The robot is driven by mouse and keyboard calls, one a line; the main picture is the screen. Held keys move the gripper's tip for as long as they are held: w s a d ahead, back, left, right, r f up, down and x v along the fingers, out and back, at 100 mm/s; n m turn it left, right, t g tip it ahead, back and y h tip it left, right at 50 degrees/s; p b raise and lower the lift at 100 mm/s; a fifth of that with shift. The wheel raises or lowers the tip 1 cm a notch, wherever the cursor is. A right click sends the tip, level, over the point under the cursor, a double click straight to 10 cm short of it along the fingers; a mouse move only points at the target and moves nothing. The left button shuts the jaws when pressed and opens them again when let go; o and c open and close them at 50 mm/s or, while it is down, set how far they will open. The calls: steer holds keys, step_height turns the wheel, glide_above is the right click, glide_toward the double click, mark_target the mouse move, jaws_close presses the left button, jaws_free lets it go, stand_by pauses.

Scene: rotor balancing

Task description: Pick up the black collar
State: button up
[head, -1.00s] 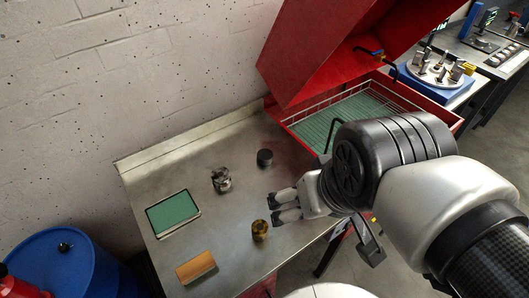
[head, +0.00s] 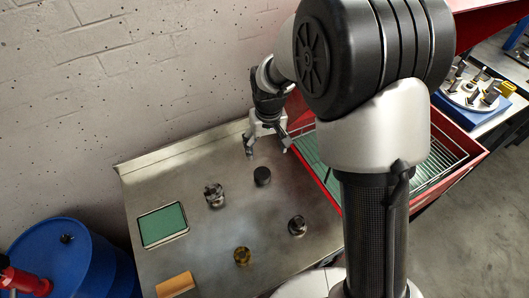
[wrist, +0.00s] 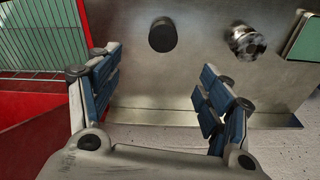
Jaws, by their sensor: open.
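The black collar (head: 262,176) is a short dark cylinder standing on the metal bench, near the red tank. In the wrist view the collar (wrist: 163,34) shows at top centre, ahead of the gap between my fingers and apart from them. My gripper (head: 268,151) is open and empty at the back of the bench, above and just behind the collar, fingers pointing down. The wrist view shows both blue-padded fingers of my gripper (wrist: 159,60) spread wide.
A metal fitting (head: 214,195) stands left of the collar. A dark metal piece (head: 297,226) and a brass piece (head: 242,256) stand nearer the front. A green-matted tray (head: 163,225) lies left, an orange block (head: 175,285) at the front. The red tank (head: 318,190) borders the right.

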steer(key=b, duration=0.2)
glide_above(262, 173)
steer(key=f, duration=1.1)
steer(key=shift+s+d+f, duration=0.1)
steer(key=shift+s+d, duration=0.3)
steer(key=shift+w+a+f+b, duration=0.1)
steer(key=shift+w+f+b, duration=0.1)
steer(key=shift+f, duration=0.8)
steer(key=shift+w+a+f+b, duration=0.1)
steer(key=shift+f+b, duration=0.1)
steer(key=shift+f, duration=0.85)
steer(key=shift+w+a+f+b, duration=0.1)
steer(key=shift+f+b, duration=0.1)
steer(key=shift+f, duration=0.8)
steer(key=shift+c, duration=0.6)
steer(key=shift+r, duration=0.1)
steer(key=c, duration=1.4)
steer(key=shift+c, duration=0.2)
